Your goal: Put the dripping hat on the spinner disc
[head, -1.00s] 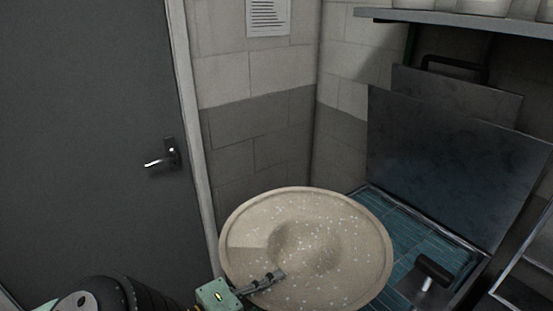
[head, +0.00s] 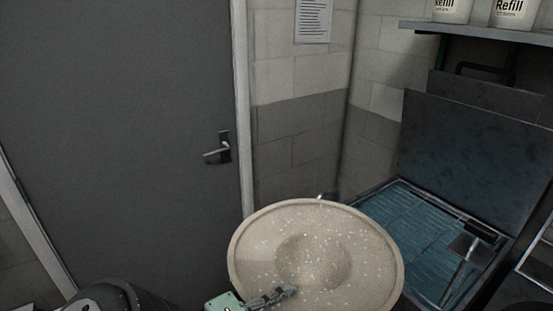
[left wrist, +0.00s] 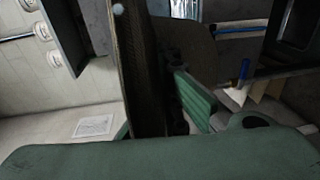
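The dripping hat (head: 345,235) is wide, round and beige, with pale droplets over its brim and crown. It is in the lower middle of the head view, held up with its crown dent facing me. My left gripper (head: 278,294) is at the hat's near left brim and is shut on it. In the left wrist view the hat (left wrist: 138,60) shows edge-on as a dark brown band between the green fingers. My right gripper is not in view. I cannot make out the spinner disc in either view.
A blue-floored basin (head: 385,215) with a dark raised panel (head: 470,150) stands to the right, behind the hat. A shelf (head: 480,32) with white Refill containers (head: 512,12) is above it. A grey door (head: 120,120) with a handle fills the left.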

